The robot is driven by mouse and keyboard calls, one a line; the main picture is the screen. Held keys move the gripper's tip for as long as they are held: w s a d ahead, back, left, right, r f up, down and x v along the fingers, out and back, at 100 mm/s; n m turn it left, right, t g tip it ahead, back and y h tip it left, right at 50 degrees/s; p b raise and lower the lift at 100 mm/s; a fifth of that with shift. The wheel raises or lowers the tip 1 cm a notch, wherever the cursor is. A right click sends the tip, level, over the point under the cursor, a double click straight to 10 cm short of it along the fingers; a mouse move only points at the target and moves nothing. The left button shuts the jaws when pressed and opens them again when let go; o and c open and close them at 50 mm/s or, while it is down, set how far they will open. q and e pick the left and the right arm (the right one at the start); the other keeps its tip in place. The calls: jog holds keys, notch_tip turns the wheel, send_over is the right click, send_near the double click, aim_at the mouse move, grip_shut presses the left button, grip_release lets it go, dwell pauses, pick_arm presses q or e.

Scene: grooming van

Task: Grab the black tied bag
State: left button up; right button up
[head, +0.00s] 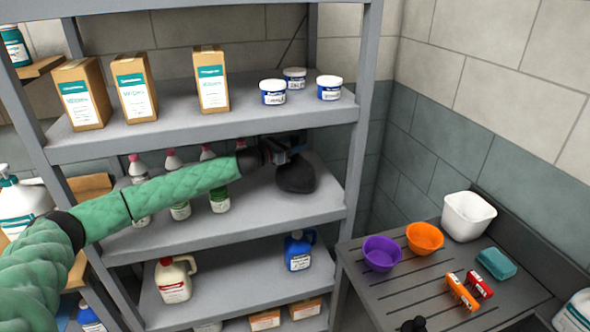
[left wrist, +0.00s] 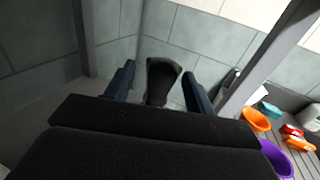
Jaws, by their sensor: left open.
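The black tied bag (head: 296,178) sits on the middle shelf (head: 250,217) of the grey rack, near its right end. My left arm reaches in from the left, and my left gripper (head: 290,152) is at the top of the bag. In the left wrist view the bag's dark top (left wrist: 162,78) stands between the two spread fingers of the left gripper (left wrist: 157,85), with gaps on both sides. The jaws are open. The bag's lower part is hidden there by the gripper body. My right gripper is not in view.
Several bottles (head: 220,198) stand behind my left arm on the same shelf. The upper shelf (head: 180,128) with boxes and tubs is close above. A rack post (head: 357,130) stands to the right. A counter holds an orange bowl (head: 424,238) and a purple bowl (head: 381,254).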

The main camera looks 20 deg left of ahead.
pick_arm(q)
jog(key=shift+w+d, duration=0.15)
jog(key=shift+w, duration=0.15)
grip_shut()
jog(key=shift+r, duration=0.2)
